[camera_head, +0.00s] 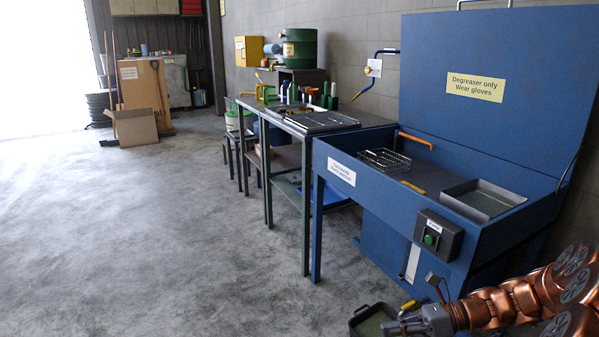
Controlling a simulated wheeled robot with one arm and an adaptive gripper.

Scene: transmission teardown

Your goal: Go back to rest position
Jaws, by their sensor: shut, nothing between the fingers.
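My copper-coloured arm reaches in from the lower right corner. My gripper (404,325) is at the bottom of the view, low in front of the blue parts washer (372,203). Its fingers point left, and they look shut with nothing held. The gripper is beside a dark tray (362,319) on the floor and overlaps its right part in the picture. I cannot tell whether it touches the tray.
The washer holds a wire basket (384,160) and a metal pan (483,199); a switch box (437,235) juts from its front. A workbench (285,125) with tools stands beyond. A cardboard box (134,126) is far left. The concrete floor (150,240) is clear at left.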

